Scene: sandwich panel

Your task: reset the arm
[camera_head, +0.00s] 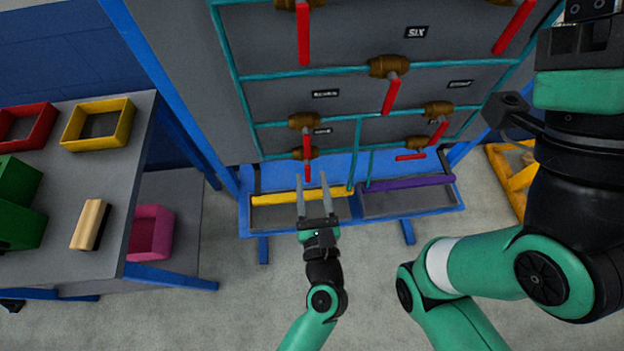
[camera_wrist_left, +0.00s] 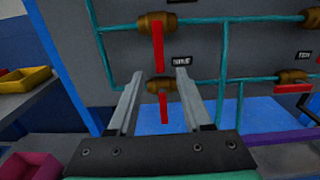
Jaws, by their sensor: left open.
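My left gripper (camera_head: 313,184) is open and empty, its two fingers pointing toward the lower part of a grey panel (camera_head: 290,92). The left wrist view shows the same open jaws (camera_wrist_left: 160,76), with a valve's red handle (camera_wrist_left: 163,106) seen between the fingers. I cannot tell how far the handle is from them; no contact shows. My right arm (camera_head: 580,190) rises along the right side of the head view, its end cut off at the top edge, so its fingers do not show.
The panel carries teal pipes and several brass valves (camera_head: 388,66) with red handles. Below are a yellow-edged tray (camera_head: 290,196) and a purple-edged tray (camera_head: 410,184). A table (camera_head: 128,172) with coloured bins stands left. A yellow crate (camera_head: 506,180) lies right.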

